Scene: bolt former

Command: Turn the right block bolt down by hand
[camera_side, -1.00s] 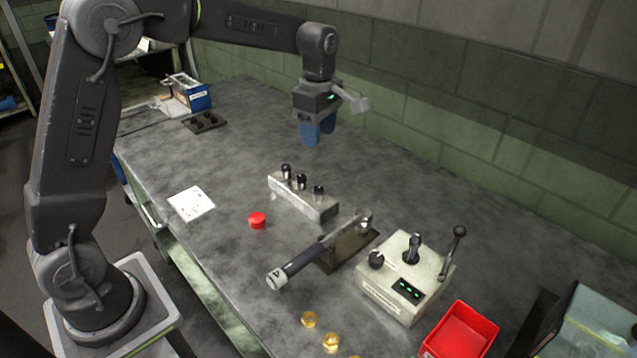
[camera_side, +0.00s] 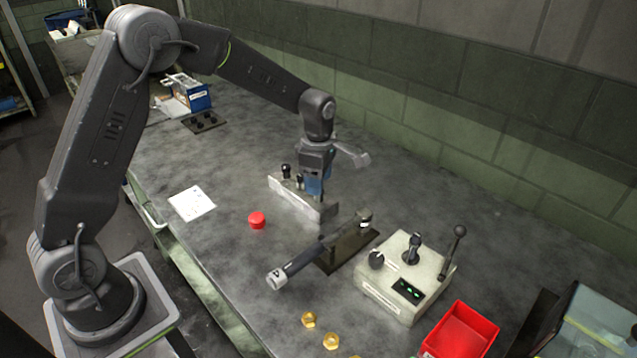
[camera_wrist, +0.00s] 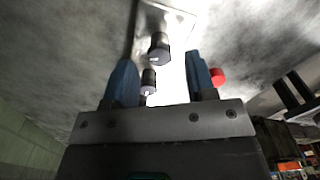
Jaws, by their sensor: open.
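The light metal block (camera_side: 296,201) stands on the bench in the side view. Its left bolt (camera_side: 286,170) and middle bolt (camera_side: 299,181) are upright with dark heads. The right bolt is hidden behind my gripper (camera_side: 315,188), whose blue fingers reach down at the block's right end. In the wrist view my gripper (camera_wrist: 162,62) is open, its blue fingers apart. One dark bolt head (camera_wrist: 148,82) shows between them and another (camera_wrist: 159,46) shows further up. I cannot tell whether the fingers touch a bolt.
A red round knob (camera_side: 257,220) lies in front of the block. A red bin (camera_side: 460,332) and brass nuts (camera_side: 309,319) are nearer. A white sheet (camera_side: 191,203) lies left.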

